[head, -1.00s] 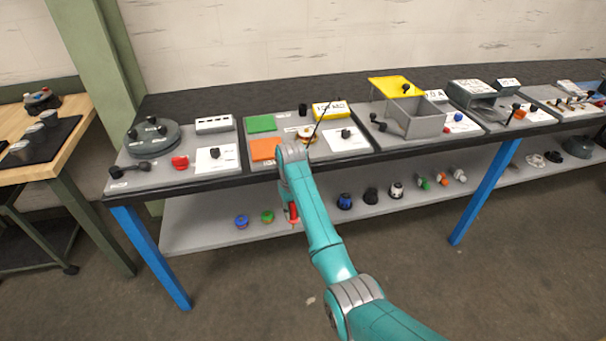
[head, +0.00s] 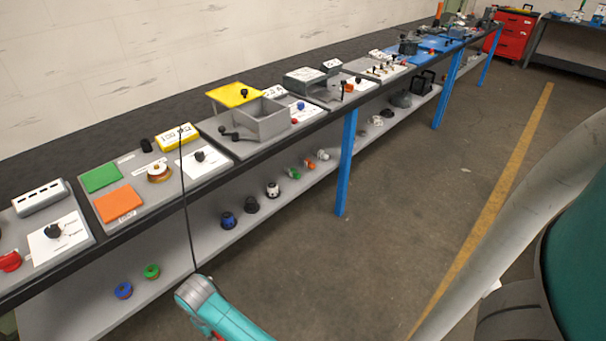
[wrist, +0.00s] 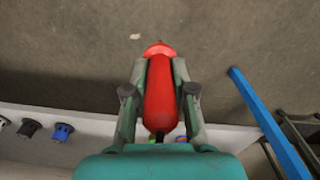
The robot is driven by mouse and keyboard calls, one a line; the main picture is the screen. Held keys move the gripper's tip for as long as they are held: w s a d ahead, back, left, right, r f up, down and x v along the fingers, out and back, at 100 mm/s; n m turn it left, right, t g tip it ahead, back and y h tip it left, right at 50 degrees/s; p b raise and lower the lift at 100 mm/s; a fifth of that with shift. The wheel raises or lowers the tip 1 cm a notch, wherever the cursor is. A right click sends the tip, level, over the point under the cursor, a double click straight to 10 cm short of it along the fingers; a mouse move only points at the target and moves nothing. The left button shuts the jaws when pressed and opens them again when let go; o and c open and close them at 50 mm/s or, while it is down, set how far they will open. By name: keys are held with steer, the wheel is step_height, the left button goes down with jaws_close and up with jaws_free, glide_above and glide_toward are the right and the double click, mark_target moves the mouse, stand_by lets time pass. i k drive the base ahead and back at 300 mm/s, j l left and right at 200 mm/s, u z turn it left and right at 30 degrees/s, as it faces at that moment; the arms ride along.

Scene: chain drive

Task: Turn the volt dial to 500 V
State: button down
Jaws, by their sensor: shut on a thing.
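One dial (head: 200,156) is on the panel with the green and orange pads, one (head: 53,231) is further left, and one (head: 300,105) is further right. Their print is too small to read, so I cannot tell which is the volt dial or where it points. In the wrist view my gripper (wrist: 160,72) is shut on a red tapered handle (wrist: 159,102), which lies between its two fingers. In the head view my gripper is low in front of the bench, mostly out of frame.
The long black bench (head: 136,239) has a grey lower shelf (head: 170,290) with several small coloured parts. Blue legs (head: 347,160) stand at the front. The floor to the right is open, with a red cabinet (head: 512,35) far off.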

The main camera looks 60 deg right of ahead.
mark_target(199, 157)
steer(key=i+j+z, duration=0.1)
steer(key=z, duration=0.35)
steer(key=i+j+z, duration=0.1)
steer(key=z, duration=0.35)
steer(key=j+z, duration=0.25)
steer(key=z, duration=0.2)
steer(key=j+z, duration=0.2)
steer(key=z, duration=0.25)
steer(key=j+z, duration=0.2)
steer(key=z, duration=0.25)
steer(key=j+z, duration=0.25)
steer(key=z, duration=0.2)
steer(key=j+z, duration=0.2)
steer(key=z, duration=0.25)
